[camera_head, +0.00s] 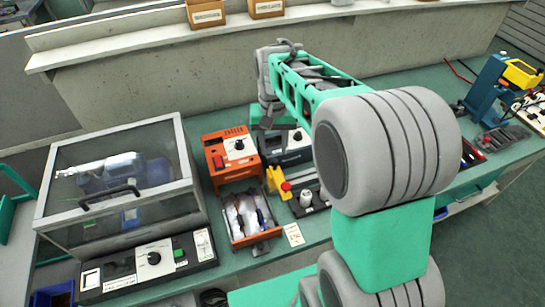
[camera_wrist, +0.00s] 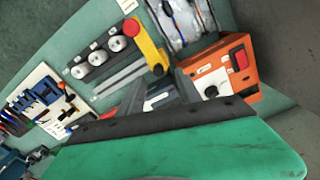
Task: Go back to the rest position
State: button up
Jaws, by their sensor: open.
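My gripper (camera_wrist: 160,92) is open in the wrist view, with its two dark fingers apart and nothing seen between them. In the head view my gripper (camera_head: 270,123) is small and partly hidden. My arm bends over the bench, and the hand is above the back of the bench, near the orange box (camera_head: 230,156) and the dark grey instrument (camera_head: 290,150). The orange box also shows in the wrist view (camera_wrist: 243,52), just right of the fingers.
A clear-lidded enclosure (camera_head: 120,185) stands left, its lid down. A tray (camera_head: 250,240) with bagged parts lies in front of the orange box. A yellow lever piece with a red knob (camera_head: 278,181) is beside it. A blue press (camera_head: 487,88) stands far right. A shelf (camera_head: 130,42) runs behind.

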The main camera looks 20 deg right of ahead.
jog(key=shift+r, duration=1.1)
jog(key=shift+s+r, duration=0.1)
jog(key=shift+s, duration=0.05)
jog(key=s+a+n+t, duration=0.2)
jog(key=s+n+t, duration=0.1)
jog(key=s, duration=1)
jog(key=shift+a+r+t, duration=0.25)
jog(key=shift+r+t, duration=0.1)
jog(key=shift+t, duration=0.05)
